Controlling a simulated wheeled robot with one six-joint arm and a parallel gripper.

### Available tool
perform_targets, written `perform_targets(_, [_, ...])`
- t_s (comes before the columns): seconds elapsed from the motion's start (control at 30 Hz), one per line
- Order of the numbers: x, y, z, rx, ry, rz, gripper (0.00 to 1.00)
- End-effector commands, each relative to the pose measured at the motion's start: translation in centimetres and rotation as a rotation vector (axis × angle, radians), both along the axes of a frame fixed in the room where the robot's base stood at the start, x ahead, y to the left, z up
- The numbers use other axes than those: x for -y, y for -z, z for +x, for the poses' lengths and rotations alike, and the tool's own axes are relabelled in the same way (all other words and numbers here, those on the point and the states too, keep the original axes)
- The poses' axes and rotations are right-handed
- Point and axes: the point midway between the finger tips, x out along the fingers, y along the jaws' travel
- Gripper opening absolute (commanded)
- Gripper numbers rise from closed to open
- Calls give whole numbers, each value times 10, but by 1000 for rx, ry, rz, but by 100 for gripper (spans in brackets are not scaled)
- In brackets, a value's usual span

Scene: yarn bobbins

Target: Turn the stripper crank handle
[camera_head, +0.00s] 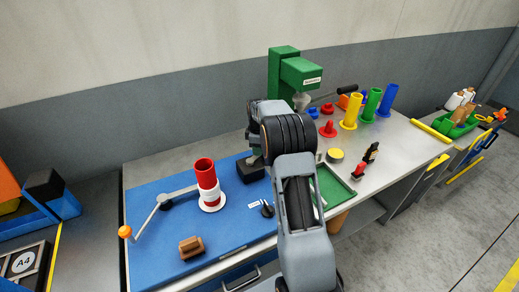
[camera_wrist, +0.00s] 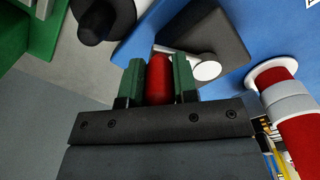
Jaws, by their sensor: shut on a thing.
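My gripper (camera_wrist: 158,66) has two green fingers and is shut on a red handle (camera_wrist: 159,82) in the wrist view. A light grey crank arm (camera_wrist: 206,70) with a rounded end lies just beyond the fingertips, against a dark grey block (camera_wrist: 215,32). How the handle joins the arm is hidden by the fingers. In the head view the dark block (camera_head: 250,170) stands at the back of the blue mat, and my arm hides the handle.
A red tube with a white band (camera_head: 207,182) stands close by, also at right in the wrist view (camera_wrist: 301,130). An orange-knobbed crank (camera_head: 125,232) and a brown block (camera_head: 191,247) are on the blue mat (camera_head: 155,262). A green press (camera_head: 284,75) stands behind.

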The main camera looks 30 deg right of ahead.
Motion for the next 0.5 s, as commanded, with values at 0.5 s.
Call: perform_targets(0.5, [-1, -1, 3, 4, -50, -1, 4])
